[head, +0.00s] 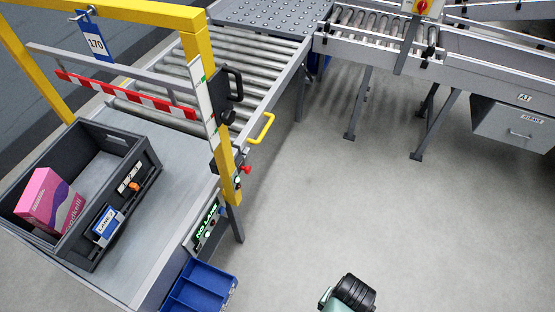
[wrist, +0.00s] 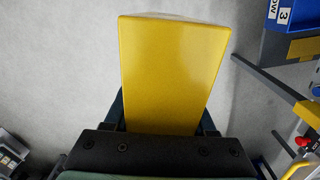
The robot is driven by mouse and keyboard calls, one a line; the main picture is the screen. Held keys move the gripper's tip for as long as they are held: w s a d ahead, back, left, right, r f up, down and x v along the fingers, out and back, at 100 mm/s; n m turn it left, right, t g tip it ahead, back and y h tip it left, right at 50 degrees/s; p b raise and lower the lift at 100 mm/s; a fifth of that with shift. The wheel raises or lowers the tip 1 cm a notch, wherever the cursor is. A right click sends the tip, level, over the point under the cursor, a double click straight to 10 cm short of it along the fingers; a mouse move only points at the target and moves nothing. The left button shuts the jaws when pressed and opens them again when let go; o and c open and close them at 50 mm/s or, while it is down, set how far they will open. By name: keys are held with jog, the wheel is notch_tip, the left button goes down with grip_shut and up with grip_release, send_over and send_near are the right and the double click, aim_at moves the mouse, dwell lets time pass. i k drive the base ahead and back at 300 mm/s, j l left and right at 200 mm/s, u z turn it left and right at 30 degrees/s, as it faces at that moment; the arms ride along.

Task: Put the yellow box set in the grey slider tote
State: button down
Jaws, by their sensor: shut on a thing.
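A yellow box (wrist: 172,70) fills the middle of the wrist view. My gripper (wrist: 163,125) is shut on it, with a dark finger along each side of its near end. The far end of the box sticks out past the fingers over grey floor. In the head view only a dark and green part of my arm shows at the bottom edge; the gripper and box are out of that frame. A grey tote (head: 148,150) stands on the left bench in the head view. A pink box (head: 50,200) leans inside its left end.
A yellow post frame (head: 197,70) with a red-and-white bar (head: 125,95) stands over the bench. A blue bin (head: 200,288) hangs at the bench's front. Roller conveyors (head: 265,55) run behind. The floor (head: 340,200) in the middle is clear.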

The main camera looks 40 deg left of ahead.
aim_at(106, 176)
jog(key=k+j+z, duration=0.1)
jog(key=z, duration=0.4)
jog(key=k+z, duration=0.3)
jog(key=z, duration=0.15)
jog(key=k+l+z, duration=0.1)
jog(key=z, duration=0.4)
jog(key=k+j+z, duration=0.15)
jog(key=k+z, duration=0.15)
jog(key=k, duration=1.05)
jog(key=k+u, duration=0.15)
jog(key=u, duration=0.25)
jog(key=k+u, duration=0.15)
jog(key=u, duration=0.3)
jog(key=k+j+u, duration=0.1)
jog(key=u, duration=0.3)
